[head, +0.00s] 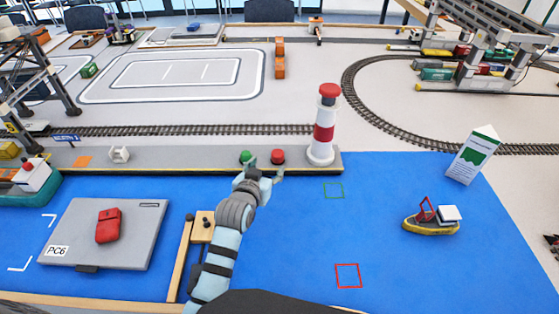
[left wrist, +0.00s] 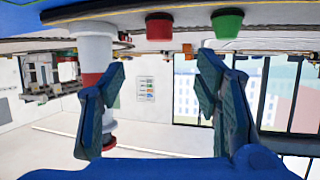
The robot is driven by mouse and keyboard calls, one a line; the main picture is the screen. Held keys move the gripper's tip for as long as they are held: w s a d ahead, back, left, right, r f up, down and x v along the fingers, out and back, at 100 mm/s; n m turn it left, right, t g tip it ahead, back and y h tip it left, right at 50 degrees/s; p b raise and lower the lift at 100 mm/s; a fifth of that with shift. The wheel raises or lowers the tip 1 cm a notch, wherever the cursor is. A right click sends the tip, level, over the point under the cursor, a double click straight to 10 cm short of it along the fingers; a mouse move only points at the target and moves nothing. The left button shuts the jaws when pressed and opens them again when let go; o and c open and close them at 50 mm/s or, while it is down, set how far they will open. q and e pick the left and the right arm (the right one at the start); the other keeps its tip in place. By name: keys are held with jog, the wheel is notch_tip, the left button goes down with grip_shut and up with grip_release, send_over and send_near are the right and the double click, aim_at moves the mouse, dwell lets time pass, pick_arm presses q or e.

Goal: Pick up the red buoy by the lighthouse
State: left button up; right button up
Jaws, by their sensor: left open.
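The red buoy (head: 278,155) stands on the grey quay (head: 205,158), left of the red and white lighthouse (head: 323,128). A green buoy (head: 246,156) stands to its left. My left gripper (head: 265,172) is open and empty at the front edge of the quay, just in front of the two buoys. In the left wrist view, which is upside down, the red buoy (left wrist: 159,26) shows beyond the gap between the open fingers (left wrist: 160,90). The green buoy (left wrist: 228,23) and the lighthouse (left wrist: 95,52) flank it. My right gripper is not in view.
A yellow boat (head: 431,226) and a white sign (head: 472,155) are on the blue mat (head: 390,192) at right. Railway track (head: 190,130) runs behind the quay. Red and green outlined squares mark the mat.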

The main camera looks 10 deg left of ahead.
aim_at(277, 155)
pick_arm(q)
jog(key=b+x, duration=0.2)
jog(key=x, duration=0.2)
jog(key=b+x, duration=0.2)
jog(key=x, duration=0.2)
jog(key=b+x, duration=0.1)
jog(key=x, duration=0.4)
jog(key=shift+f+b, duration=0.35)
jog(key=shift+b, duration=0.05)
jog(key=shift+w, duration=0.1)
jog(key=shift+r, duration=0.1)
jog(key=shift+c, duration=0.6)
jog(key=c, duration=1.1)
